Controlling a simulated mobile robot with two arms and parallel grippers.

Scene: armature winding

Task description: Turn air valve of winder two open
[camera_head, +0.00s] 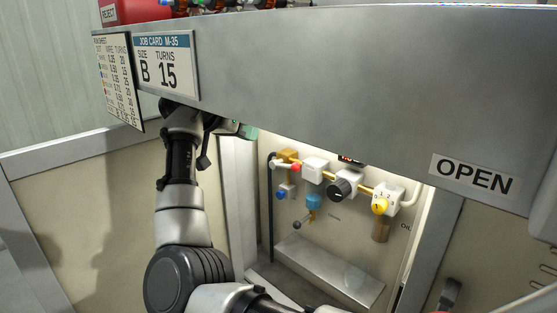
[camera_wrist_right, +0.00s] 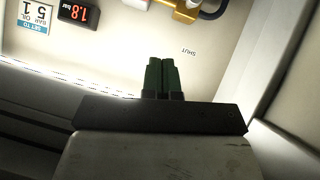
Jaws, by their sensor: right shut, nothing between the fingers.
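In the head view an open bay holds a row of air fittings: a brass block with a red knob (camera_head: 296,165), white blocks, a black knob (camera_head: 342,189) and a yellow dial (camera_head: 381,205) marked with numbers. I cannot tell which one is the air valve of winder two. My right gripper (camera_head: 246,130) shows only as a green part at the bay's upper left, mostly hidden behind the grey panel. In the right wrist view the gripper (camera_wrist_right: 161,75) has its dark green fingers together and empty, apart from a brass fitting (camera_wrist_right: 185,12) and a SHUT label (camera_wrist_right: 189,51).
A grey front panel (camera_head: 330,85) with an OPEN sign (camera_head: 472,175) overhangs the bay. Below the fittings are a blue fitting (camera_head: 313,203), a ball-ended lever (camera_head: 297,225) and a metal ledge (camera_head: 330,272). A red 1.8 bar display (camera_wrist_right: 79,13) shows in the wrist view.

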